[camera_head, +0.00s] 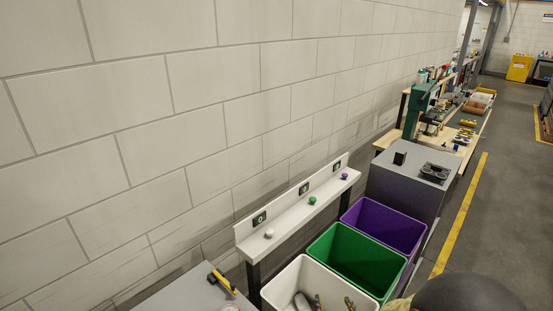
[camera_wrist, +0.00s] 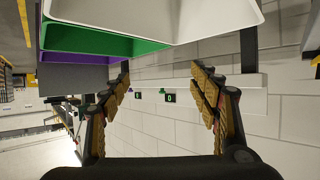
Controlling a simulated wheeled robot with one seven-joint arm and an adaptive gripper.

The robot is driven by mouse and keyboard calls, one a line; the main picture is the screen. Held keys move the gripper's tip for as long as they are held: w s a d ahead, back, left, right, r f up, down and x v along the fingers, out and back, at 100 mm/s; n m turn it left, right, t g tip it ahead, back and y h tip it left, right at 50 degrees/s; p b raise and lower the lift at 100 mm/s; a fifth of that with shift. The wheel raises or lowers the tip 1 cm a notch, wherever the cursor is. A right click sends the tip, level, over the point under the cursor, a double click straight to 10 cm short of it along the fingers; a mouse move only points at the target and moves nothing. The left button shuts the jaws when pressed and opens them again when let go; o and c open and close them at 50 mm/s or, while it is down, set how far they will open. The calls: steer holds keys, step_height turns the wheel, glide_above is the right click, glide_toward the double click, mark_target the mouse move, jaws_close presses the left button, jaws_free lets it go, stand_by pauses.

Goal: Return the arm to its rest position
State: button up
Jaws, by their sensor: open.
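My gripper (camera_wrist: 162,80) shows in the wrist view with its two padded fingers spread wide and nothing between them. The wrist view is upside down, with the white bin (camera_wrist: 205,22), the green bin (camera_wrist: 100,42) and the purple bin (camera_wrist: 75,57) along its top. The block wall shows beyond the fingers. In the head view, a dark rounded part of my arm (camera_head: 468,292) shows at the lower right edge. My fingers cannot be made out clearly there.
White (camera_head: 300,273), green (camera_head: 345,260) and purple (camera_head: 385,225) bins stand by a white shelf (camera_head: 300,205) with small buttons and displays. The white bin holds several items. A grey table (camera_head: 185,290) is left, a grey cabinet (camera_head: 410,180) beyond. The aisle floor (camera_head: 510,200) is clear.

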steer(key=s+r+g, duration=0.3)
steer(key=r+g, duration=0.1)
steer(key=r, duration=1.2)
steer(key=s+r+g, duration=0.1)
steer(key=s+r, duration=0.4)
steer(key=s, duration=0.4)
steer(key=s+r+g, duration=0.2)
steer(key=s+r, duration=0.3)
steer(key=s, duration=0.5)
steer(key=shift+s+r, duration=0.25)
steer(key=shift+c, duration=0.8)
